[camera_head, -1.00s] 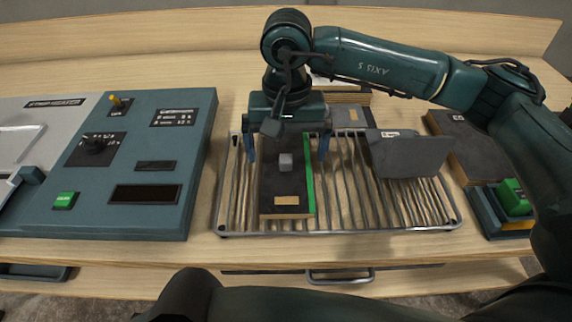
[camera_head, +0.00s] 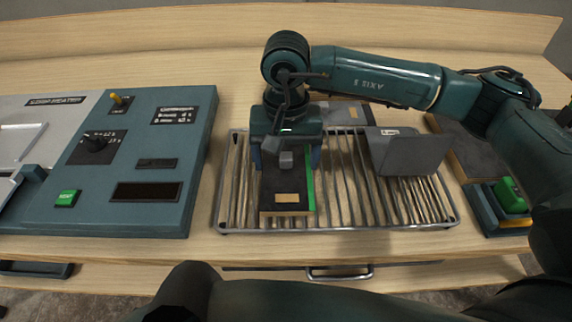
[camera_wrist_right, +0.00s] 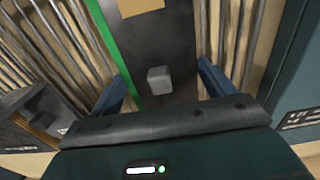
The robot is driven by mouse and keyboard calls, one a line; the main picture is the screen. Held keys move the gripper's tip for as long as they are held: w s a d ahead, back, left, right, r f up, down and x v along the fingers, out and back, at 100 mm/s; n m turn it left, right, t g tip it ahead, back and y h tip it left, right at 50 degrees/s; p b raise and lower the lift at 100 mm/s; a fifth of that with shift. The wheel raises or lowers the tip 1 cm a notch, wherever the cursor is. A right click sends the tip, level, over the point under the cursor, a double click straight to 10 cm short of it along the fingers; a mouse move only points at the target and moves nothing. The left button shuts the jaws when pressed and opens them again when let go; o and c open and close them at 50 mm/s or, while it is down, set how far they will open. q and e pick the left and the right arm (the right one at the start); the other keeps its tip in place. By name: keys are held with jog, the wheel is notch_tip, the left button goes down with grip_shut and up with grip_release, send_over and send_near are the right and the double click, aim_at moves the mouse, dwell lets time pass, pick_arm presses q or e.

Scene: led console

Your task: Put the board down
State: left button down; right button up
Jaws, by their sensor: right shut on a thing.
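The board (camera_head: 287,185) is dark, with a green strip along its right edge, a tan label and a small grey block on top. It lies flat on the wire rack (camera_head: 340,228), on its left part. My right gripper (camera_head: 286,160) is above the board's far part, its two blue fingers on either side and shut on the board. The right wrist view also shows the board (camera_wrist_right: 165,55) between the fingers (camera_wrist_right: 160,88). The gripper body hides the board's far end. My left gripper is not in view.
A blue strip heater console (camera_head: 150,218) with a knob and green button stands left of the rack. A grey angled plate (camera_head: 410,156) is on the rack's right part. A green-topped device (camera_head: 510,195) sits at far right. The rack's middle slats are bare.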

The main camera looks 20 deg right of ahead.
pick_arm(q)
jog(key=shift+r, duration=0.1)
pick_arm(e)
jog(key=shift+r, duration=0.1)
jog(key=shift+c, duration=0.5)
notch_tip(320, 180, up, 9)
jog(key=shift+f+b, duration=0.1)
jog(key=shift+b, duration=0.45)
jog(key=shift+r, duration=0.4)
jog(key=shift+d, duration=0.1)
jog(key=shift+s+d+f+n+p, duration=0.2)
jog(key=shift+d+f+p, duration=0.25)
jog(key=shift+d+p, duration=0.15)
jog(key=shift+s+d+f+n+p, duration=0.1)
jog(key=shift+d+f+n+p, duration=0.1)
jog(key=shift+d+f+p, duration=0.3)
jog(key=n+p, duration=0.2)
jog(key=p, duration=0.1)
send_over(328, 176)
notch_tip(328, 176, down, 5)
jog(key=shift+r, duration=0.1)
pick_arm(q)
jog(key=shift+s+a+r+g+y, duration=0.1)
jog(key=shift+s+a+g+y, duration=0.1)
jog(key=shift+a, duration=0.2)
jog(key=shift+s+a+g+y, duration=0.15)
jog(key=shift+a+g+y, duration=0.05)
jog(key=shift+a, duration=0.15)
pick_arm(e)
jog(key=shift+f, duration=0.2)
